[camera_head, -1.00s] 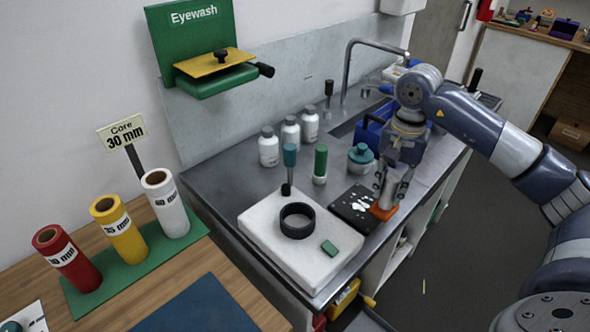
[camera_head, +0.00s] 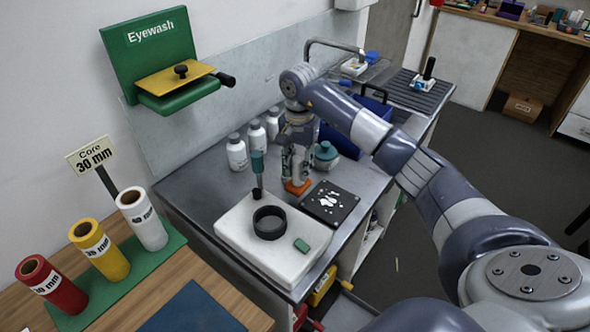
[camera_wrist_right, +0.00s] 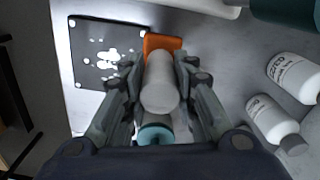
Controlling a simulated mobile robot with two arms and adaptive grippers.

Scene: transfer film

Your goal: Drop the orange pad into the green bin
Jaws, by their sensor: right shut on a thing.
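My right gripper (camera_head: 295,165) is shut on a grey cylinder that has the orange pad (camera_head: 298,187) at its lower end. The gripper points down over the steel counter, just left of the black plate with white spots (camera_head: 330,203). In the right wrist view the orange pad (camera_wrist_right: 162,42) shows beyond the grey cylinder (camera_wrist_right: 160,85) between the fingers. I cannot tell whether the pad touches the counter. I cannot make out a green bin in these views. My left gripper is not in view.
White bottles (camera_head: 237,153) and a teal-topped jar (camera_head: 326,154) stand close to the gripper. A teal-handled tool (camera_head: 258,172) stands left of it. A white slab (camera_head: 245,237) with a black ring (camera_head: 269,222) lies in front. A blue crate (camera_head: 368,112) is behind.

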